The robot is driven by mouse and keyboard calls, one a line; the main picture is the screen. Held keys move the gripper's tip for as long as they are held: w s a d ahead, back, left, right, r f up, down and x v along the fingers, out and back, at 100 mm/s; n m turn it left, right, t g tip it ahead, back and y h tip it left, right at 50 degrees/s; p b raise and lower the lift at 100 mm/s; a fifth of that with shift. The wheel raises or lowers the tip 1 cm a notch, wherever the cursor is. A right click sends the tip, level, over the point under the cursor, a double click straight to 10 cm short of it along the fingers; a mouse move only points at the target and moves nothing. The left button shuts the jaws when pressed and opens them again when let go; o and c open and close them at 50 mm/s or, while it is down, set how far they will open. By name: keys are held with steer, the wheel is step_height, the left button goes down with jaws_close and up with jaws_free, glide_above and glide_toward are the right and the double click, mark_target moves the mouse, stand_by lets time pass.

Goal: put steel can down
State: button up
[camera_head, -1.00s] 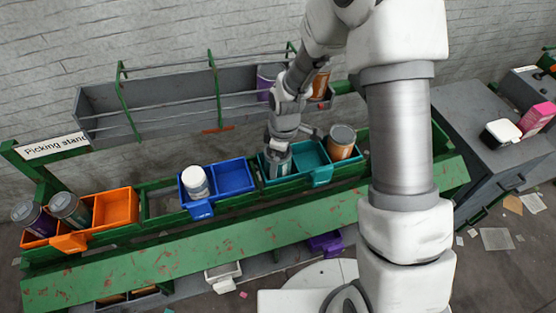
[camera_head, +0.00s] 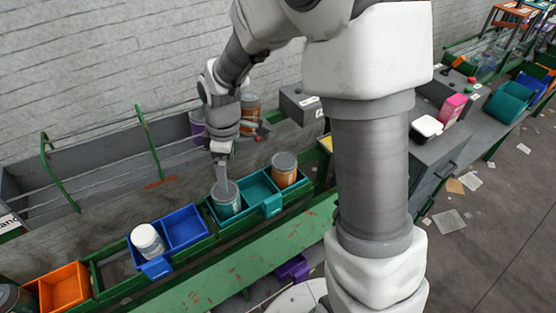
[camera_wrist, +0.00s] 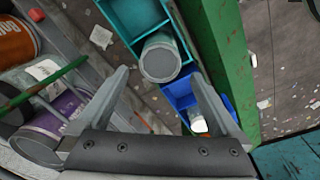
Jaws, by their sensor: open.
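The steel can (camera_head: 226,199) stands in the left compartment of the teal bin (camera_head: 271,206) in the head view. Its grey lid also shows in the wrist view (camera_wrist: 161,60), beyond the fingertips. My gripper (camera_head: 222,180) is just above the can in the head view. In the wrist view my gripper (camera_wrist: 160,75) is open, with its two fingers apart and nothing held between them. The lower part of the can is hidden by the bin wall.
An orange-brown can (camera_head: 284,172) stands at the teal bin's right compartment. The blue bin (camera_head: 184,228) to the left holds a white-lidded jar (camera_head: 147,241). An orange bin (camera_head: 64,287) is further left. A grey shelf behind holds a purple can (camera_wrist: 42,135) and an orange can (camera_wrist: 14,42).

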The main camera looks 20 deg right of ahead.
steer(key=s+d+r+m+t, duration=0.2)
steer(key=s+d+r+m, duration=0.3)
steer(key=s+r+m, duration=0.2)
steer(key=s+d+r+m+t, duration=0.3)
steer(key=s+d+r+m, duration=0.2)
steer(key=s+r, duration=0.6)
steer(key=shift+d+r+m+h, duration=0.35)
steer(key=shift+d+m+h, duration=0.05)
steer(key=shift+m, duration=0.6)
